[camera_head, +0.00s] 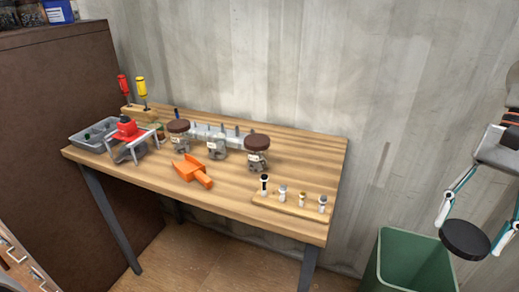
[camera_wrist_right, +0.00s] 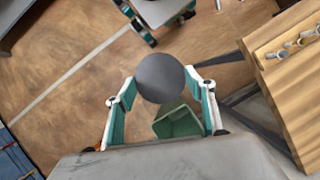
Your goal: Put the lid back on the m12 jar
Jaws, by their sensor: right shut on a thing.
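My right gripper (camera_head: 468,236) is at the right edge of the head view, shut on a dark round lid (camera_head: 464,241). The lid also shows between the fingers in the right wrist view (camera_wrist_right: 160,78). The gripper is off the table's right side, well apart from the jars. Of three small jars on the table, the middle jar (camera_head: 217,149) has no lid. The left jar (camera_head: 179,140) and right jar (camera_head: 256,158) wear brown lids. Their labels are too small to read. What looks like my left gripper (camera_wrist_right: 158,14) shows partly at the wrist view's top; its opening is unclear.
A green bin (camera_head: 410,262) stands below the lid. A corrugated wall is behind.

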